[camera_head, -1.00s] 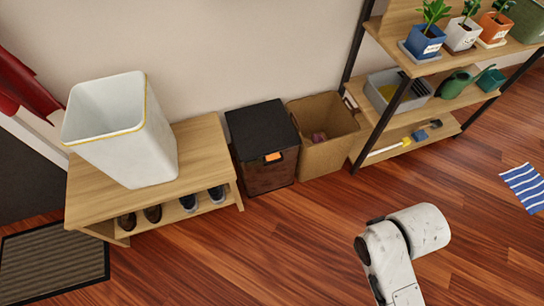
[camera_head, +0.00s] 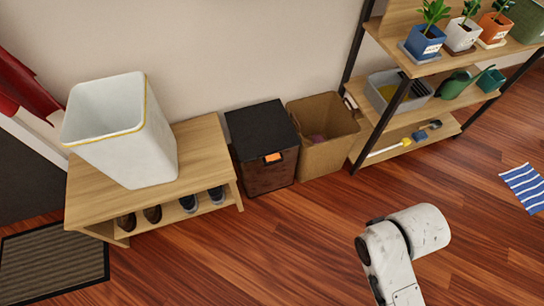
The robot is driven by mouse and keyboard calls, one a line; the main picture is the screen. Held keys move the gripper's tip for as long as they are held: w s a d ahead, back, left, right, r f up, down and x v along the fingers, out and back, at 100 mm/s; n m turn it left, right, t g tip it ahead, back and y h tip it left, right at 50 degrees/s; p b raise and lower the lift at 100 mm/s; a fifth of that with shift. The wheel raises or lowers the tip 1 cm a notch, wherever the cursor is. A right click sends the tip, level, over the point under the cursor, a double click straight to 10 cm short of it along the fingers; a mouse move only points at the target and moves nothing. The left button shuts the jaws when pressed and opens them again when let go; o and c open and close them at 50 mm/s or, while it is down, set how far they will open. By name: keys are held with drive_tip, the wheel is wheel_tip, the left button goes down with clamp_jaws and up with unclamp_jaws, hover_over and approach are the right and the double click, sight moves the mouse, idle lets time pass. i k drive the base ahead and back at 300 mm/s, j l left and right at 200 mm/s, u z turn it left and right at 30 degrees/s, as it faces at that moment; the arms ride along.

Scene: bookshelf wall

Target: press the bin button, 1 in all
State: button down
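A tall white open bin (camera_head: 135,150) with a thin yellow line along its rim stands on the wooden bench at the left. A dark lidded bin (camera_head: 268,175) with a black top (camera_head: 262,125) stands on the floor to the right of the bench. A small orange patch (camera_head: 272,157) shows on its front near the lid; I cannot tell whether it is a button or a tag. No other button is clear on either bin. White links of my arm show at the lower right, apart from both bins. My gripper is not in view.
A brown open box (camera_head: 322,150) stands beside the dark bin. A shelf unit (camera_head: 440,108) with potted plants is at the upper right. The wooden bench (camera_head: 205,145) holds shoes below. A striped cloth (camera_head: 524,187) and a grey mat (camera_head: 55,262) lie on the floor. The middle floor is clear.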

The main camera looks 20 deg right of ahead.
sight(274, 156)
drive_tip(key=i+j+u, duration=0.45)
drive_tip(key=i+j, duration=0.45)
drive_tip(key=i, duration=0.15)
